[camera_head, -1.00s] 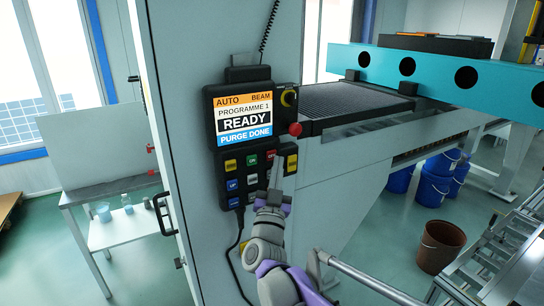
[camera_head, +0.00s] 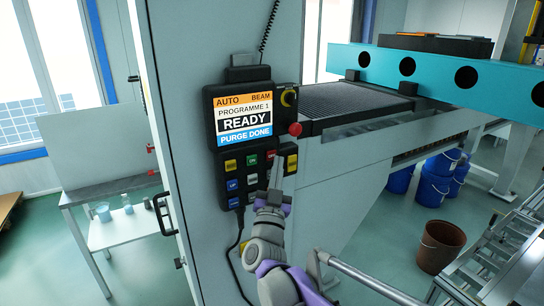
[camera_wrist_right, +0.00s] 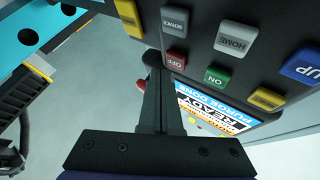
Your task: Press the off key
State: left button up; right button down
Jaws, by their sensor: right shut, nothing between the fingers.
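The control pendant (camera_head: 210,110) hangs on the grey cabinet, its screen (camera_head: 244,118) reading READY and PURGE DONE. The red OFF key (camera_wrist_right: 175,61) is in the right wrist view, beside the green ON key (camera_wrist_right: 217,77); in the head view the red key (camera_head: 271,154) is at the right of its row. My right gripper (camera_head: 277,168) is shut and empty, pointing up at the keypad. In the right wrist view its fingertips (camera_wrist_right: 153,60) are just left of the OFF key. I cannot tell whether they touch it. My left gripper is not in view.
Other keys, such as SERVICE (camera_wrist_right: 175,21) and HOME (camera_wrist_right: 236,37), are close around the OFF key. A teal beam (camera_head: 440,75) spans the right side.

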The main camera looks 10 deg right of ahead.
jog(key=shift+w, duration=0.15)
jog(key=shift+w+a, duration=0.15)
jog(key=shift+w, duration=0.15)
jog(key=shift+w+a, duration=0.15)
jog(key=shift+w, duration=0.2)
dwell(0.7)
jog(key=shift+s, duration=0.1)
jog(key=shift+s+d, duration=0.3)
jog(key=shift+s, duration=0.4)
jog(key=shift+s+d, duration=0.3)
jog(key=shift+s, duration=0.5)
jog(key=shift+s+d, duration=0.25)
jog(key=shift+s, duration=0.5)
jog(key=shift+s+d, duration=0.3)
jog(key=shift+s, duration=0.5)
